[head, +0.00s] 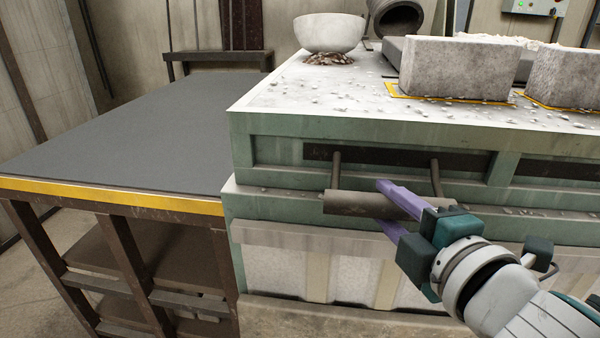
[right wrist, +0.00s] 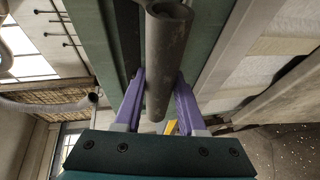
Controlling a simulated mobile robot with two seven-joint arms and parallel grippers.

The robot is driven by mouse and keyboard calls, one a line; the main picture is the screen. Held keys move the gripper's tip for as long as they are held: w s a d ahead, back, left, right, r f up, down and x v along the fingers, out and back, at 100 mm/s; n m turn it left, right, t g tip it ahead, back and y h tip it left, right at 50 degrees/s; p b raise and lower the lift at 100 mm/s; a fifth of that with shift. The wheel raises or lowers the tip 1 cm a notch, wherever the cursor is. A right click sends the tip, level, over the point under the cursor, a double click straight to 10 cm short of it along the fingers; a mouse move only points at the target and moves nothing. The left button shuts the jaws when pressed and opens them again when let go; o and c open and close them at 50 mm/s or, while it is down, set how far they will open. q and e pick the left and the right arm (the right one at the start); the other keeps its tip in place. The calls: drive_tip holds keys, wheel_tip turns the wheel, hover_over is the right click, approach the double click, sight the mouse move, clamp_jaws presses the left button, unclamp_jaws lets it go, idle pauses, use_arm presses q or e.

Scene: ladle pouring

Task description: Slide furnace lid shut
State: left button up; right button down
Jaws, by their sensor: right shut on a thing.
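The furnace lid (head: 265,150) is a wide green-framed slab with a dusty pale top, above the furnace body (head: 275,262) with its pale panels. A dark round handle bar (head: 345,203) hangs off the lid's front on two short posts. My right gripper (head: 390,207) has its purple fingers above and below this bar and is shut on it. In the right wrist view the bar (right wrist: 168,50) runs between the two fingers (right wrist: 160,88). Whether any opening lies under the lid is hidden from here. My left gripper is not in view.
A white bowl (head: 330,33) and rough grey blocks (head: 458,68) stand on top of the lid, with loose crumbs around them. A flat dark table (head: 110,125) with a yellow front edge (head: 110,197) is on the left; its top is clear.

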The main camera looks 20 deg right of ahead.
drive_tip(key=shift+w+a, duration=0.15)
drive_tip(key=shift+a, duration=0.25)
drive_tip(key=shift+w+a, duration=0.1)
drive_tip(key=c, duration=0.5)
unclamp_jaws()
